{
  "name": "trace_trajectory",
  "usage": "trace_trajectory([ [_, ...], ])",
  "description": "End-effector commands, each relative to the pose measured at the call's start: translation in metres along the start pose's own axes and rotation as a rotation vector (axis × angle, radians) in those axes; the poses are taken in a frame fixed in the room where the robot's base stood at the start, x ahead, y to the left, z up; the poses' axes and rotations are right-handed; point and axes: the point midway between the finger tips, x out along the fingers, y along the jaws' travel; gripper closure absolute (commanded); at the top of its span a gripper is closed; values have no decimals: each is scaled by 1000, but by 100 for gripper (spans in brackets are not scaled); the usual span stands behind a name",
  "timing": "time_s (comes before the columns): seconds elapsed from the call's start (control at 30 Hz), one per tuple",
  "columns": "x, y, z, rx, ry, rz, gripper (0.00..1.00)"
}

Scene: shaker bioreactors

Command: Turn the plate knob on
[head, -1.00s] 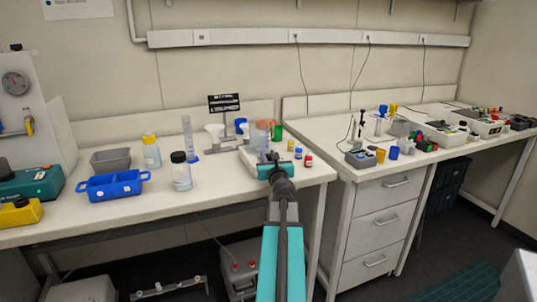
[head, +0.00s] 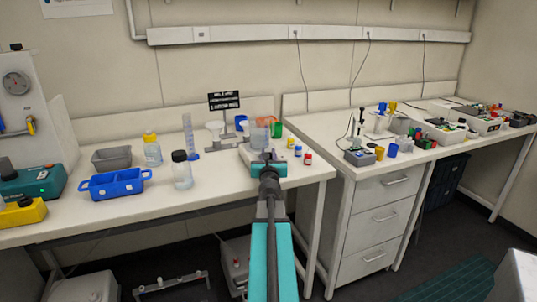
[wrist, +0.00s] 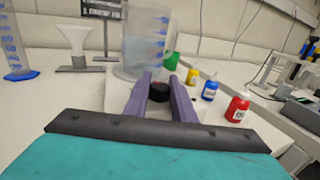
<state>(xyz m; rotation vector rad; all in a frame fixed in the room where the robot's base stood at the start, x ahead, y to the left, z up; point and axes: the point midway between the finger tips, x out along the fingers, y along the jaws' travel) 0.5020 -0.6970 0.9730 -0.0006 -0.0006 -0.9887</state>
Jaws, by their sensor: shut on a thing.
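The hot plate (head: 243,152) is a low white unit near the right end of the left bench. A clear beaker (head: 259,135) stands on it, and the beaker also shows in the wrist view (wrist: 145,42). The plate knob (wrist: 159,87) is a small black knob on the plate's front, seen between the two purple fingers. My gripper (wrist: 160,86) has its fingers closed on the knob from either side. In the head view my gripper (head: 266,157) is at the plate's front, and my arm hides the knob there.
Small red, blue and yellow bottles (wrist: 238,107) stand close to the right of the plate.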

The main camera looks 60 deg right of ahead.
Motion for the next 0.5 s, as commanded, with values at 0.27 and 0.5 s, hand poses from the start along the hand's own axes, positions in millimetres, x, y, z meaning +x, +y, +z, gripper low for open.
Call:
trace_trajectory([
  [0.27,0,-1,1,0,1,-32,100],
  [0.5,0,-1,1,0,1,-64,100],
])
